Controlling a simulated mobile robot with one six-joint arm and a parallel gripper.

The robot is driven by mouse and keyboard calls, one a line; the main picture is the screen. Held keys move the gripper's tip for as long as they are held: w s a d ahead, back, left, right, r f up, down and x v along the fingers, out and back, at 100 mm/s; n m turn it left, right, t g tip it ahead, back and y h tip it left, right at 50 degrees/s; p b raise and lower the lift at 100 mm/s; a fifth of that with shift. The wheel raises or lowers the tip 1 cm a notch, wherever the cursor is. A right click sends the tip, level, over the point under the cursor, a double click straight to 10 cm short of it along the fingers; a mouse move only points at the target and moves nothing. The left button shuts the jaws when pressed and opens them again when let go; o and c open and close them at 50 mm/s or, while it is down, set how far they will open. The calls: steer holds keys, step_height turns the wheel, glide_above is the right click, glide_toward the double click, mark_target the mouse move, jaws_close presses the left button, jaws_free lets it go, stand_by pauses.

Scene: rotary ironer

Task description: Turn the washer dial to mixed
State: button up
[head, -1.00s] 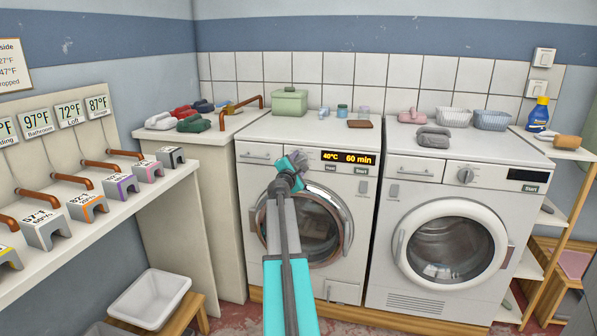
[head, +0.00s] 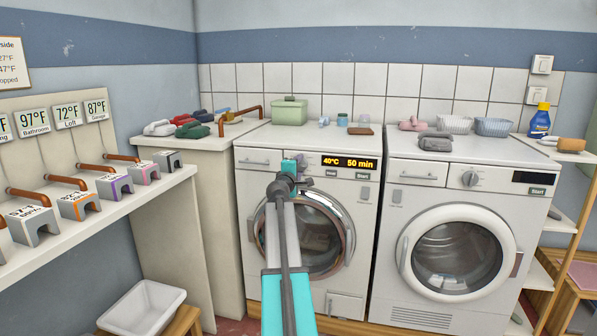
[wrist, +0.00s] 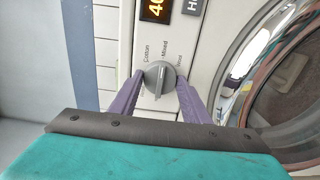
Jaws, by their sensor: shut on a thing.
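The left machine, the washer (head: 340,185), shows 40°C and 50 min on its lit display (head: 348,162). In the wrist view the grey round dial (wrist: 158,78) sits on its panel, with Cotton, Mixed and a partly covered third label around it. The dial's raised grip bar lies roughly in line with the Mixed label (wrist: 165,48); I cannot tell the exact setting. My gripper (wrist: 160,84) has its purple fingers closed on the dial from both sides. In the head view my gripper (head: 290,172) hides the dial.
The washer's round door (head: 318,238) is shut, right beside my gripper. A second machine (head: 400,290) with its own dial (head: 470,179) stands to the right. A shelf with pipes and grey blocks (head: 35,225) runs along the left. A white basin (head: 145,308) stands low at the left.

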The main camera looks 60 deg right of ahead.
steer(key=shift+s, duration=0.15)
steer(key=o, duration=1)
steer(key=shift+o, duration=0.2)
steer(key=shift+a, duration=0.15)
steer(key=p+v, duration=0.1)
steer(key=v, duration=1.2)
steer(key=shift+a, duration=0.2)
steer(key=shift+r, duration=0.1)
